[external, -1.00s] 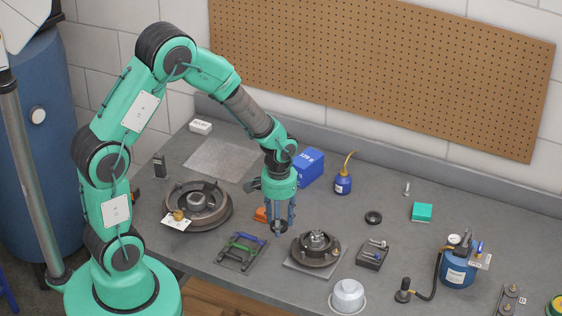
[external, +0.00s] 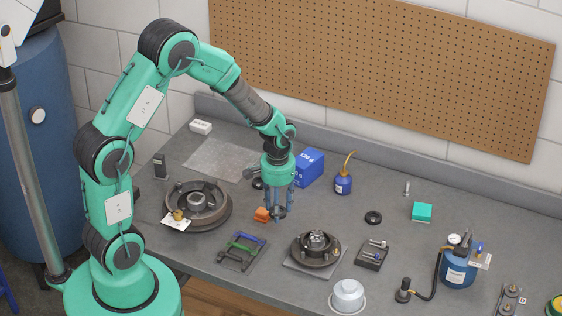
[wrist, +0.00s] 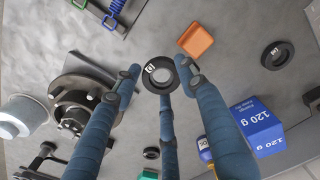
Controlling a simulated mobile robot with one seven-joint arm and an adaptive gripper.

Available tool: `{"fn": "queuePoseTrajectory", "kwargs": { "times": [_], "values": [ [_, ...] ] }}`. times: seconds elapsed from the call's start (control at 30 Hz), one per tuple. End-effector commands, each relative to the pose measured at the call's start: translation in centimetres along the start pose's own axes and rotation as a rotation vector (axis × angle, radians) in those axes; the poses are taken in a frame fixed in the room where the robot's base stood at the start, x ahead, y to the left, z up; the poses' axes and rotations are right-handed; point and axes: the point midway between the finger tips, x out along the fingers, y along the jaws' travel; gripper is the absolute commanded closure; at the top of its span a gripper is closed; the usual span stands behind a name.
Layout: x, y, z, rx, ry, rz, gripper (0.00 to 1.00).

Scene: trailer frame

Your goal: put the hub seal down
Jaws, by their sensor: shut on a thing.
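The hub seal (wrist: 159,75), a dark ring with a small white label, sits between the fingertips of my gripper (wrist: 161,84) in the wrist view. My gripper is shut on it. In the external view the gripper (external: 277,211) points down over the bench, just right of an orange block, and the held seal (external: 279,213) shows as a dark shape at the fingertips. I cannot tell how far it is above the bench.
The orange block (external: 262,214) is close to the fingers. A blue box (external: 309,168) and oil can (external: 343,182) stand behind. The hub assembly (external: 316,248) and spring tray (external: 242,250) are in front, a brake drum (external: 197,205) left.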

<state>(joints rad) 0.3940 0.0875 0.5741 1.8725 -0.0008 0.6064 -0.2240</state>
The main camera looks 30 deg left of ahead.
Motion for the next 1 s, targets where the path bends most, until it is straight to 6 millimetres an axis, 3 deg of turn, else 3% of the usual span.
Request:
{"fn": "queuePoseTrajectory", "kwargs": {
  "times": [0.37, 0.6, 1.0],
  "values": [
    [-1.8, -9.5, -7.8, -0.058, 0.001, 0.001, 0.82],
    [-2.8, -17.1, -11.8, -0.093, 0.003, 0.001, 0.82],
    [-4.4, -30.3, -15.8, -0.147, 0.004, 0.002, 0.82]
  ]
}}
